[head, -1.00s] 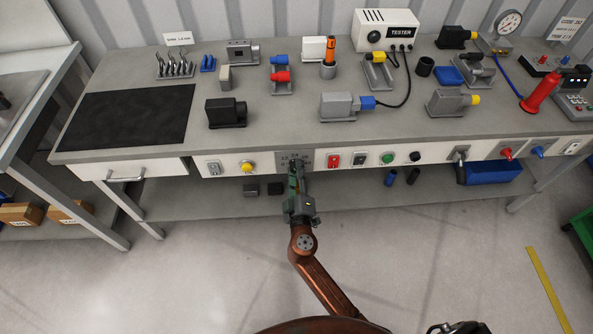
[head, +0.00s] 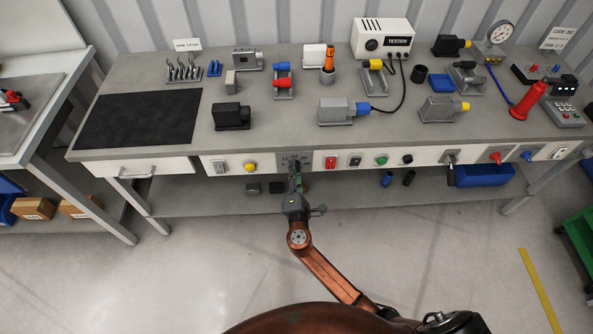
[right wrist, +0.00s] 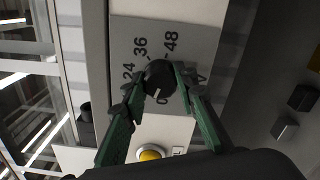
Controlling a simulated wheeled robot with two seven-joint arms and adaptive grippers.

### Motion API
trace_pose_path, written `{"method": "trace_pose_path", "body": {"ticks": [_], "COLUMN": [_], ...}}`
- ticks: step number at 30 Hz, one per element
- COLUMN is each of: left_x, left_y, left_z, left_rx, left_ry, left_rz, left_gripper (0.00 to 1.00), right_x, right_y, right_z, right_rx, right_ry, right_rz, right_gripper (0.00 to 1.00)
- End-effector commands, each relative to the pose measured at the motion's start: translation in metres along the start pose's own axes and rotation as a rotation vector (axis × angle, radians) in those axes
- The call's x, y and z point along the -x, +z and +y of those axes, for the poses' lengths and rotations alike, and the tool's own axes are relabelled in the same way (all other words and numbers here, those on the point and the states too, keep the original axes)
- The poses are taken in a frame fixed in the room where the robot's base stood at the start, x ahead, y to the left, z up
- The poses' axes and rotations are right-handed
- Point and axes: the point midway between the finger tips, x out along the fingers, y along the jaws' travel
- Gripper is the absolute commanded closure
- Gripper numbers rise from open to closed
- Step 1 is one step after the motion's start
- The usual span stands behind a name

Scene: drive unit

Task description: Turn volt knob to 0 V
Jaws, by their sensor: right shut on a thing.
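The volt knob (right wrist: 160,80) is a dark round knob on a grey dial plate (right wrist: 190,38) in the right wrist view. 24, 36 and 48 are printed around it. Its white mark points down in that picture, towards a partly covered figure that looks like 0. My right gripper (right wrist: 161,82) has its green fingers on both sides of the knob and is shut on it. In the head view my right gripper (head: 295,175) is at the bench's front panel, mostly covering the knob. My left gripper is not in view.
On the front panel a yellow button (head: 250,167) is left of the dial plate and a red switch (head: 330,162) is right of it. A drawer (head: 150,168) is further left. The tester (head: 382,38) and several connectors stand on the bench top. The floor in front is clear.

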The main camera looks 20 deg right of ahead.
Motion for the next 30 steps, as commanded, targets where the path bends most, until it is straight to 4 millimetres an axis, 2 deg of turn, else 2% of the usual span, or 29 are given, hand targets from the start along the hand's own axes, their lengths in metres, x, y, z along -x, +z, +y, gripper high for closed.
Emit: {"method": "trace_pose_path", "body": {"ticks": [9, 18, 30], "left_x": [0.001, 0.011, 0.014], "left_y": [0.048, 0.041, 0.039], "left_z": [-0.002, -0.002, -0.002], "left_rx": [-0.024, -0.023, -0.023], "left_ry": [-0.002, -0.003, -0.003], "left_rz": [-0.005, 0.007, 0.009], "left_gripper": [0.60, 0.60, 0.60], "right_x": [0.001, 0.001, 0.001], "right_y": [0.000, -0.001, -0.002], "right_z": [0.003, 0.001, 0.000], "right_rx": [0.268, 0.427, 0.489], "right_ry": [0.001, 0.000, 0.000], "right_rz": [0.003, 0.003, 0.004], "right_gripper": [0.98, 0.98, 0.98]}}
